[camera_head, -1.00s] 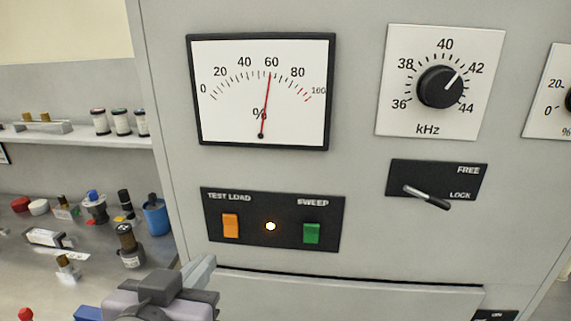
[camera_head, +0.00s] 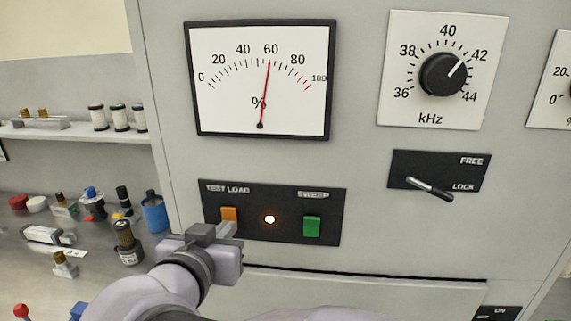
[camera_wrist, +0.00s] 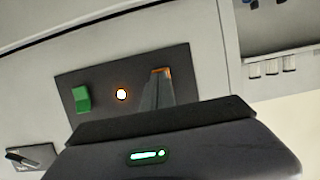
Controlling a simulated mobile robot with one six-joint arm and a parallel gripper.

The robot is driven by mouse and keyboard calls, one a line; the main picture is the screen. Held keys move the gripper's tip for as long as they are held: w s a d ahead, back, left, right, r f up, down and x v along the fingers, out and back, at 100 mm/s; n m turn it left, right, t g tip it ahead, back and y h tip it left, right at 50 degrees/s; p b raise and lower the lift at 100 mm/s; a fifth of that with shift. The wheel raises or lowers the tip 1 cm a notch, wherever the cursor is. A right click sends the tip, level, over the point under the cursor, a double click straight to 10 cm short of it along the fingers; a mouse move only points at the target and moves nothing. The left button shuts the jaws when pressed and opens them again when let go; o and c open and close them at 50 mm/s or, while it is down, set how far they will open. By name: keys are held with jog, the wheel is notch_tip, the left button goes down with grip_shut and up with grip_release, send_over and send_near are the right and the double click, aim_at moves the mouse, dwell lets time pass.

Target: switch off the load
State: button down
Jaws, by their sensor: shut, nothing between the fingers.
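The orange TEST LOAD switch (camera_head: 229,214) sits at the left of a black panel (camera_head: 285,232) on the grey cabinet front. My gripper (camera_head: 228,229) is shut and empty, its fingertips at the lower part of this switch; I cannot tell whether they touch. In the wrist view the shut fingers (camera_wrist: 156,90) cover most of the orange switch (camera_wrist: 161,71), leaving only its edge showing. The small lamp (camera_head: 269,219) beside the switch is lit. The green SWEEP switch (camera_head: 312,226) is at the panel's right.
Above are a percent meter (camera_head: 262,80) with its needle near 60 and a kHz knob (camera_head: 443,74) pointing near 42. A FREE/LOCK lever (camera_head: 429,188) sticks out at right, tilted toward LOCK. A bench with small parts lies at left.

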jog(key=shift+w+r+b, duration=0.15)
jog(key=shift+r+b, duration=0.6)
jog(key=shift+b, duration=0.65)
